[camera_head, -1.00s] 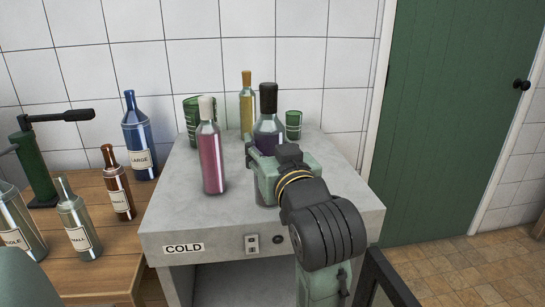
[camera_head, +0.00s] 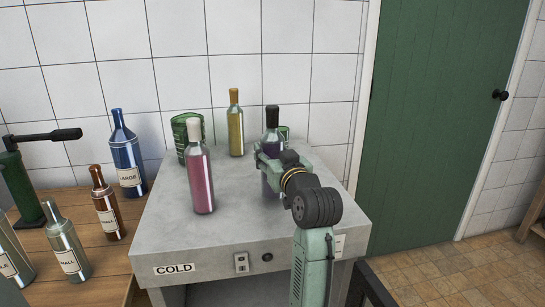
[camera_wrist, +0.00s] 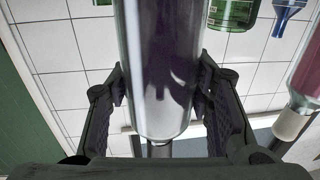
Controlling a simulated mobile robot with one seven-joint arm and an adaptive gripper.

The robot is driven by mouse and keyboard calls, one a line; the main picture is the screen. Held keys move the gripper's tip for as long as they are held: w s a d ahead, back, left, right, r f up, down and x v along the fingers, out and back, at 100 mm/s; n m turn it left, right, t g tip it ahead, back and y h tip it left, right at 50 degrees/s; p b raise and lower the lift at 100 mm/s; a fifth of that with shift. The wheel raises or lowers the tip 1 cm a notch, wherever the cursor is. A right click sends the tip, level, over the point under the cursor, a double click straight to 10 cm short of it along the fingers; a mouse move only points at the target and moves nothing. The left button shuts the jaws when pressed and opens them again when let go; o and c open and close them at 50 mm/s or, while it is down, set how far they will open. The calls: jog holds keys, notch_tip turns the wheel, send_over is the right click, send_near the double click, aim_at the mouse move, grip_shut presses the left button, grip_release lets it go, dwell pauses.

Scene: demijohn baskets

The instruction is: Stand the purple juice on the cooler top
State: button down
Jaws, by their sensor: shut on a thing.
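The purple juice is a clear bottle with dark purple contents and a black cap (camera_head: 272,120). It stands upright over the right part of the grey cooler top (camera_head: 215,232). My gripper (camera_head: 268,156) is shut around the bottle's body from the front right. The wrist view shows the bottle (camera_wrist: 160,60) between both finger pads, with its neck toward the bottom of the picture. My gripper hides much of the lower bottle, and I cannot tell whether its base touches the top.
On the cooler top, a pink bottle (camera_head: 200,180) stands left, a yellow bottle (camera_head: 236,128) at the back, a green glass (camera_head: 181,133) back left, and another (camera_head: 284,132) behind the purple juice. Labelled bottles stand on the wooden table at left. The front middle of the top is clear.

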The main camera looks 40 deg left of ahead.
jog(key=shift+f, duration=0.65)
jog(key=shift+f, duration=0.15)
jog(key=c, duration=0.8)
grip_release()
jog(key=shift+f, duration=0.1)
